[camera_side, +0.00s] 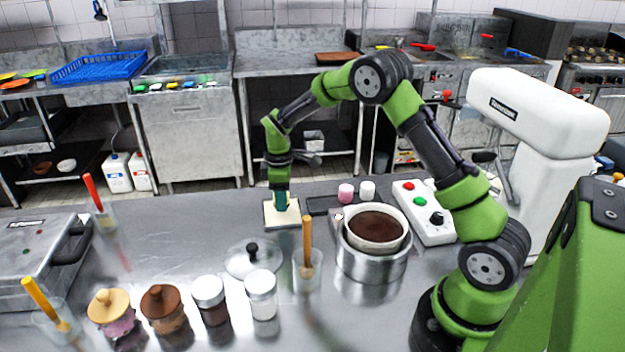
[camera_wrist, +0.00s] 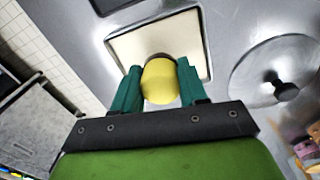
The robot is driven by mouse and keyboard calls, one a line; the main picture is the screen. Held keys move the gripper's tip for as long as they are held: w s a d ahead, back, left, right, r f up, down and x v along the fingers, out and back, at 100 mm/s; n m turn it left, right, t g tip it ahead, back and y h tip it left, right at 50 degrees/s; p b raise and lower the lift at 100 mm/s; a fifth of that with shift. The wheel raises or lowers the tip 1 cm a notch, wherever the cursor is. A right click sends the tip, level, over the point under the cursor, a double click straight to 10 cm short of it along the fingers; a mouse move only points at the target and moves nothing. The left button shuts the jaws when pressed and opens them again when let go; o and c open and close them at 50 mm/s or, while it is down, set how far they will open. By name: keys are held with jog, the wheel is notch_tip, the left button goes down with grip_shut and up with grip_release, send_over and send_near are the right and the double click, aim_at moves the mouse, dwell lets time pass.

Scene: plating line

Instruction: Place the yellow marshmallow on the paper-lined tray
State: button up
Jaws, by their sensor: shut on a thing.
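The yellow marshmallow (camera_wrist: 160,82) is between the two green fingers of my gripper (camera_wrist: 159,72) in the wrist view. My gripper is shut on it. The paper-lined tray (camera_wrist: 190,35) has a cream sheet inside a thin dark rim and lies behind the marshmallow in that view. In the side view my gripper (camera_side: 281,204) points down over the tray (camera_side: 285,221), with its tips close to the paper. The marshmallow cannot be made out there. I cannot tell whether it touches the paper.
A dark tray (camera_side: 319,206) lies to the right, near a pink marshmallow (camera_side: 345,194) and a white one (camera_side: 367,189). A pot with a brown-filled bowl (camera_side: 377,227), a glass lid (camera_side: 252,260) and several jars stand nearer the camera. The counter left of the paper-lined tray is clear.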

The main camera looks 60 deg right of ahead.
jog(key=shift+f, duration=0.9)
jog(key=shift+f, duration=0.1)
jog(key=o, duration=0.7)
jog(key=shift+c, duration=0.2)
